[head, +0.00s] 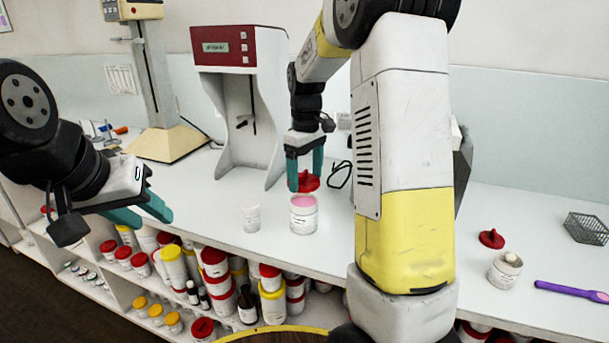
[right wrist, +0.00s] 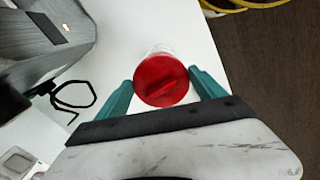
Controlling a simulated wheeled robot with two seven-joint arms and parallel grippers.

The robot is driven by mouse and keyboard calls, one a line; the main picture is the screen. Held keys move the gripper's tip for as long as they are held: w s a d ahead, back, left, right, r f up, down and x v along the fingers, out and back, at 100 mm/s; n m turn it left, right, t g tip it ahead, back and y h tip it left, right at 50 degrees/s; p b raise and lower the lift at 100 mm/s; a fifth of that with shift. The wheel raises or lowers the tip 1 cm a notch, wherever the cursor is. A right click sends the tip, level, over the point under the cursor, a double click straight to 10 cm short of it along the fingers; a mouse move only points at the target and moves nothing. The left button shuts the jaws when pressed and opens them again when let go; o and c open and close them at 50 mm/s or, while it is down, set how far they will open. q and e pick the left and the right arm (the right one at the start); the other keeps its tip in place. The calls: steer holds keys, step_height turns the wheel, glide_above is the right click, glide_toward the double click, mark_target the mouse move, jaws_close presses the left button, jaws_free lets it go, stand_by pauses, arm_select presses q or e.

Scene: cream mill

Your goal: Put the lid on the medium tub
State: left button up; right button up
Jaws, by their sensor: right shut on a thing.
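The medium tub (head: 303,217) is a white labelled tub with pink content, standing open and upright near the counter's front edge in the head view. My right gripper (head: 306,186) is just above it, shut on a red lid (head: 309,182). The lid looks a little above the tub's rim, apart from it. In the right wrist view the red lid (right wrist: 161,80) sits between the teal fingers, its raised bar facing the camera, and covers most of the tub below. My left gripper (head: 155,220) is open and empty at the left, by the counter's front edge.
A small white tub (head: 250,217) stands just left of the medium tub. A red-fronted machine (head: 222,46) stands behind. At the right are a loose red lid (head: 491,239), another white tub (head: 503,272), a purple tool (head: 570,291) and a wire basket (head: 586,229).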

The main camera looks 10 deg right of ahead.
steer(key=shift+f, duration=2.2)
steer(key=shift+f, duration=0.65)
stand_by(0.7)
steer(key=o, duration=1.3)
steer(key=shift+r, duration=0.1)
steer(key=shift+r, duration=2.2)
jaws_close()
